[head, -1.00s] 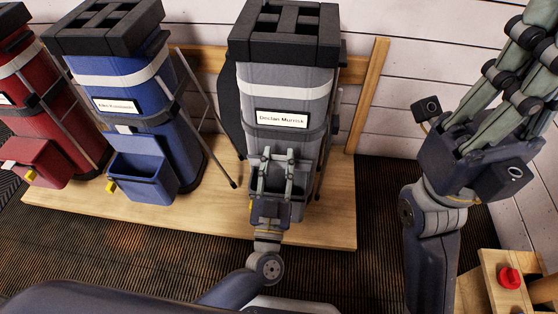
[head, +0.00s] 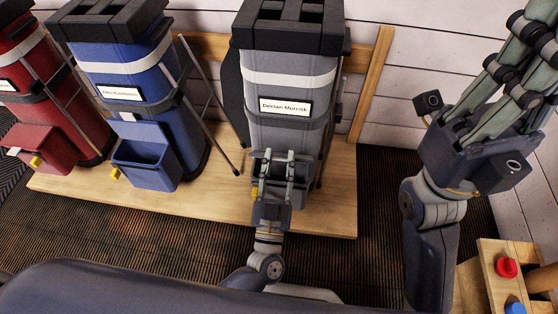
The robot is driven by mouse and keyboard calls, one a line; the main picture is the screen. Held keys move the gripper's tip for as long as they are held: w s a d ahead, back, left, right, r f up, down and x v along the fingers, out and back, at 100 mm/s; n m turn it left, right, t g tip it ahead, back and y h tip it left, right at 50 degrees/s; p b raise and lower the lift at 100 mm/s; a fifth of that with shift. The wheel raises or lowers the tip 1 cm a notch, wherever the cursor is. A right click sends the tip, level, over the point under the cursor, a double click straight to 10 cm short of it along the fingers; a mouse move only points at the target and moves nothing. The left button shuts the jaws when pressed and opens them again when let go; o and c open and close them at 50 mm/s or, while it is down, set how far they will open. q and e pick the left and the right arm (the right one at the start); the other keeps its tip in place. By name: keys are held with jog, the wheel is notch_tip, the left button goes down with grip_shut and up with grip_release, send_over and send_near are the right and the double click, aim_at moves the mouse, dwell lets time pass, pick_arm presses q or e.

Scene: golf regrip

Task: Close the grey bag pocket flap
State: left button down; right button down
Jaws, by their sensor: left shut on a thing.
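The grey golf bag (head: 290,132) stands upright in the middle, with a white name label on its front. Its grey pocket (head: 315,192) sits low on the front and looks open at the top. My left gripper (head: 279,156) comes up from below in front of this pocket, its two fingers over it. It is shut on what looks like the pocket flap, which the fingers and palm mostly hide. A yellow tab (head: 254,192) shows just left of the gripper. My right gripper (head: 505,85) is raised at the right, away from the bags; its fingertips are partly cut off.
A blue bag (head: 125,85) with an open pocket (head: 147,160) and a red bag (head: 50,105) stand to the left on the same wooden stand (head: 220,200). A wooden block with a red button (head: 506,267) and a blue one (head: 515,308) is at lower right.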

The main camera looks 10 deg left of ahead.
pick_arm(q)
jog(key=c, duration=1.1)
grip_release()
jog(key=shift+f, duration=0.5)
jog(key=shift+r, duration=0.15)
jog(key=shift+r, duration=0.45)
notch_tip(320, 180, up, 9)
jog(key=shift+r, duration=0.15)
